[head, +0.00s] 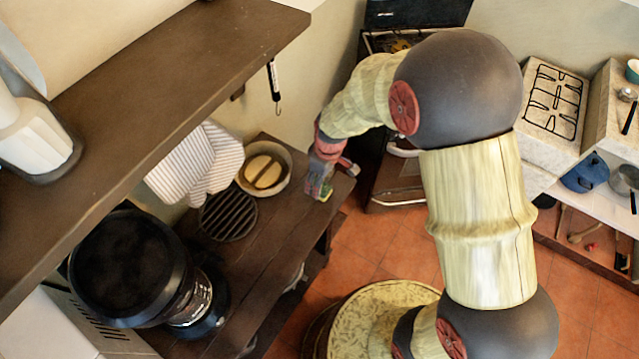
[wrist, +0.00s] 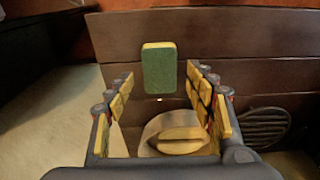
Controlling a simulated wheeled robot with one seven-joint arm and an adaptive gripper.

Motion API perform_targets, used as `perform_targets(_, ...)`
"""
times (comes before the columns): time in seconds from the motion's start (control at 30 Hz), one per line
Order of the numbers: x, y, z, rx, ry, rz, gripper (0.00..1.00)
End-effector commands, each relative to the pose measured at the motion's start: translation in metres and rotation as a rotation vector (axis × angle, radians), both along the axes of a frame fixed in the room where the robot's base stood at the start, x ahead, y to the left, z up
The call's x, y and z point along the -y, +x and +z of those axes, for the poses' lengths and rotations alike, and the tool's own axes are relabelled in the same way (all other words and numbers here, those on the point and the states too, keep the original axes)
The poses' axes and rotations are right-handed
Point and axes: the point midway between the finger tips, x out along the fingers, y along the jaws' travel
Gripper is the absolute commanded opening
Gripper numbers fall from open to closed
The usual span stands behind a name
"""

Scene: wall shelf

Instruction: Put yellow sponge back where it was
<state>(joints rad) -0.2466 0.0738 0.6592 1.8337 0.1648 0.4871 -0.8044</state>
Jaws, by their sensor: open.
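The yellow sponge (wrist: 159,69) shows in the wrist view with a green face towards me and a yellow edge on top. It lies over the dark planks, ahead of and between my fingertips. My gripper (wrist: 159,80) is open, with a gap between each finger and the sponge. In the head view my gripper (head: 320,178) is low over the right end of the dark wooden shelf top (head: 277,222). A bit of the sponge (head: 326,193) shows beside the fingers there, partly hidden. I cannot tell whether it touches the wood.
A round pot (head: 285,184) with a wooden lid is left of my gripper; it also shows in the wrist view (wrist: 152,133). A round black grate (head: 228,215) and striped cloth (head: 182,168) are near it. An upper shelf (head: 170,95) overhangs the left side.

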Motion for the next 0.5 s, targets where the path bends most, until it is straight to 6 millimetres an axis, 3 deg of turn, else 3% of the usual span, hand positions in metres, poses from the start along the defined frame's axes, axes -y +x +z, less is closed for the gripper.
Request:
perform_targets(0.2,0.004,-0.002,0.049,0.004,0.001,0.000,0.54)
perform_targets(0.5,0.008,-0.006,0.085,0.000,0.000,0.000,0.54)
